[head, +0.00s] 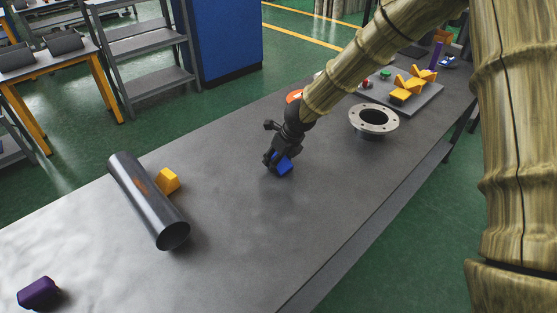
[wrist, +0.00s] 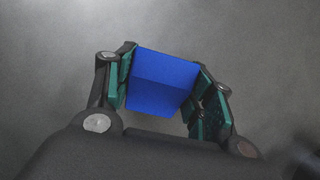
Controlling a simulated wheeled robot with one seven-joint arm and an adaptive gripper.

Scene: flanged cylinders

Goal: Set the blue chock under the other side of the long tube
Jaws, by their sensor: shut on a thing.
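The long tube (head: 148,200) is a dark metal cylinder lying on the table at the left in the head view. A yellow chock (head: 167,181) sits against its right side. My gripper (head: 277,162) is to the right of the tube and the yellow chock, apart from both. It is shut on the blue chock (head: 284,166). In the wrist view the blue chock (wrist: 162,82) sits between the two green-padded fingers. I cannot tell whether it touches the table. The tube's left side shows no chock against it.
A purple block (head: 38,292) lies at the table's near left. A flanged ring (head: 374,119) stands behind and right of my gripper. A grey board (head: 410,100) with several yellow chocks is at the far right. The tabletop (head: 260,220) between tube and gripper is clear.

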